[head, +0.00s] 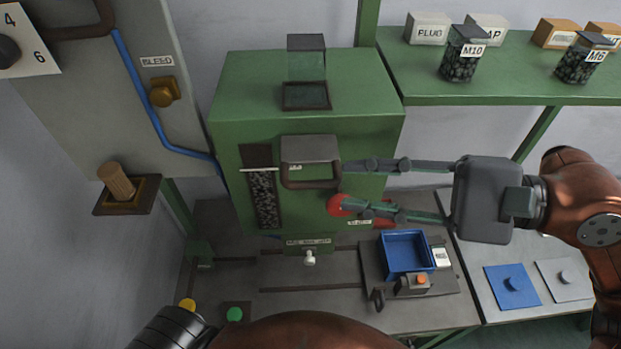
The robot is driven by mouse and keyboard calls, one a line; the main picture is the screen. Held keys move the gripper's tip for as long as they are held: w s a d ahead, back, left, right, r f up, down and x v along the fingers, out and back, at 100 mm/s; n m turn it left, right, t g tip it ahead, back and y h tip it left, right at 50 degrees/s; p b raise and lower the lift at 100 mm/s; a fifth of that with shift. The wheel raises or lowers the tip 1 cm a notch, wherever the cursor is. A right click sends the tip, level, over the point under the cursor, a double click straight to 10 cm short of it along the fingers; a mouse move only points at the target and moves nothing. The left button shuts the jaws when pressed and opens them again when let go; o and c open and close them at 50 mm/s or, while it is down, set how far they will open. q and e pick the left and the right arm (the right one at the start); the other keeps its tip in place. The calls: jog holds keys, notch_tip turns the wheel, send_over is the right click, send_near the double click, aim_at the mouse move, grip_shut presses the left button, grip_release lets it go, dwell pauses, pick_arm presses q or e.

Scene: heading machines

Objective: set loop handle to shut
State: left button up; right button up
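A dark brown loop handle (311,184) hangs at the front edge of a grey flap (309,149) on the green machine (235,100). I cannot tell whether the flap is fully closed. A second dark brown loop (88,31) is on the grey cabinet at the upper left. My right gripper (342,185) reaches in from the right with its two fingers spread apart and nothing between them. Its upper fingertip is beside the handle's right side; contact cannot be told. Its lower finger overlaps a red knob (336,205).
A blue bin (405,254) stands on the bench below my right gripper. A green shelf (480,80) with jars and boxes is at the upper right. A wooden peg handle (117,181) sticks out from the cabinet at left.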

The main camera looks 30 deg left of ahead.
aim_at(321, 185)
jog(key=shift+s+a+f+p, duration=0.15)
jog(key=shift+a+f+p, duration=0.15)
jog(key=shift+a, duration=0.25)
jog(key=p+x, duration=0.2)
jog(key=x, duration=0.3)
jog(key=shift+a, duration=0.15)
jog(key=shift+s+a+f, duration=0.15)
jog(key=shift+a+f, duration=0.05)
jog(key=shift+a, duration=0.4)
jog(key=shift+c, duration=0.3)
grip_shut()
jog(key=shift+f, duration=0.1)
